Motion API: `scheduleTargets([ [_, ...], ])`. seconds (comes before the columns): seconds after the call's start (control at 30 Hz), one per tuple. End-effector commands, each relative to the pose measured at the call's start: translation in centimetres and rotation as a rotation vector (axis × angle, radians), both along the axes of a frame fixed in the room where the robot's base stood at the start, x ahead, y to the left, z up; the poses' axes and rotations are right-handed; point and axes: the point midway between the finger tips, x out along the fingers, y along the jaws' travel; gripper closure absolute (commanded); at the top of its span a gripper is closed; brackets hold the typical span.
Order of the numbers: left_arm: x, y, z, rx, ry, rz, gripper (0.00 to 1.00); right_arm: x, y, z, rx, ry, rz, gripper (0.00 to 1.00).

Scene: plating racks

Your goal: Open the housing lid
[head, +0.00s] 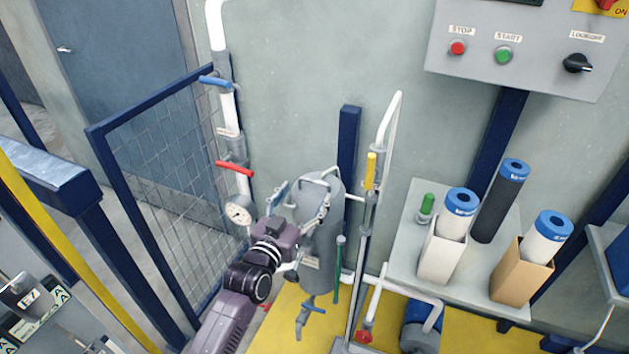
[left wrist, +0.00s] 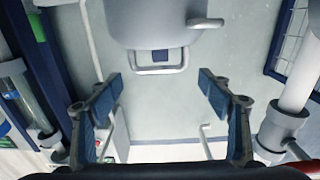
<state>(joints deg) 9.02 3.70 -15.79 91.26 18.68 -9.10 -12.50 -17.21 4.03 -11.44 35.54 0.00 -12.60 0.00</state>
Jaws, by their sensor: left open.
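The grey cylindrical filter housing (head: 322,245) stands upright against the wall in the middle of the head view. Its round lid (head: 318,184) is on top, with a thin pale bar at its upper edge. My left gripper (head: 300,203) is at the top of the housing and covers part of it. In the left wrist view the housing (left wrist: 165,22) is at the top, with a U-shaped bar handle (left wrist: 160,69) sticking out. The blue-padded fingers of my left gripper (left wrist: 160,103) are spread wide, with nothing between them. The handle is just beyond the fingertips. My right gripper is not in view.
A white pipe with a red-handled valve (head: 235,168) and a gauge (head: 238,214) runs left of the housing. A thinner pipe with a yellow handle (head: 371,171) is at its right. A grey shelf (head: 405,245) holds several filter cartridges. A mesh fence (head: 165,170) is at left.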

Motion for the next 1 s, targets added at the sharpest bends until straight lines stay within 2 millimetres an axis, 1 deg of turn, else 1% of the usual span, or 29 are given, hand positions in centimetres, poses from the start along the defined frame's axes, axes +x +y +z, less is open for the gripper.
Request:
scheduleTargets([
  [0.03,0.9,-0.3,0.2,-0.001,-0.002,0.000,0.28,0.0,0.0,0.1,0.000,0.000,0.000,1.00],
  [0.2,3.3,-1.1,0.1,0.000,-0.001,0.000,0.28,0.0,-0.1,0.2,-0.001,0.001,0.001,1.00],
  [0.4,5.1,-1.7,0.0,-0.001,0.000,0.000,0.28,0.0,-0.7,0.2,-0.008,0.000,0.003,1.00],
  [0.53,5.6,-1.9,0.0,-0.001,0.001,0.000,0.28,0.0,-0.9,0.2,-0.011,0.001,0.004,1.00],
  [0.8,5.7,-1.9,0.0,-0.001,0.001,0.000,0.28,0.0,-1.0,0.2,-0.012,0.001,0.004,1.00],
  [0.87,5.7,-1.9,0.0,-0.001,0.001,0.000,0.33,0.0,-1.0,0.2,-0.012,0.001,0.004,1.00],
  [1.0,5.7,-1.8,0.0,0.000,0.001,0.000,0.49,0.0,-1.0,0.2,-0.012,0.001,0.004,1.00],
])
